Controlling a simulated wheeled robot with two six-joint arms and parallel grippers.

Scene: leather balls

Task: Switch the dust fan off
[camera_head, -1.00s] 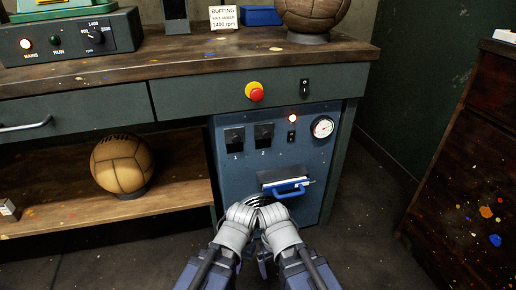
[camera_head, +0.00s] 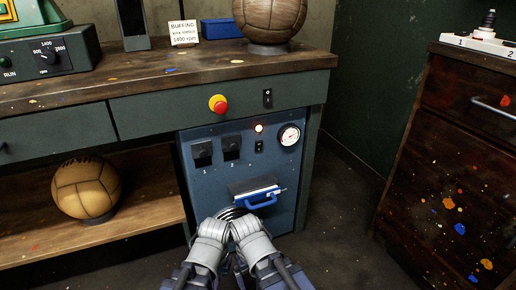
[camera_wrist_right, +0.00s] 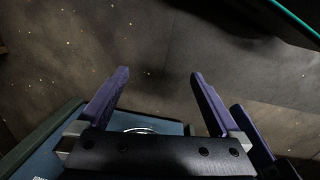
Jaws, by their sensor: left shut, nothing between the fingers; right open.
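No label naming the dust fan is readable. On the blue panel (camera_head: 217,176) under the bench, a small black switch (camera_head: 259,146) sits below a lit reddish lamp (camera_head: 258,128). Two black square controls (camera_head: 231,149) marked 1 and 2 are left of it. A black rocker switch (camera_head: 268,97) is on the bench front beside a red and yellow stop button (camera_head: 218,103). My left gripper (camera_head: 226,262) is shut and empty, low before the panel, its fingers largely hidden. My right gripper (camera_wrist_right: 160,75) is open and empty, its fingers apart over the floor.
A round gauge (camera_head: 289,135) is at upper right. Balls sit on the shelf (camera_head: 86,188) and bench top (camera_head: 270,17). A dark paint-spotted cabinet (camera_head: 440,170) stands right; floor between is clear.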

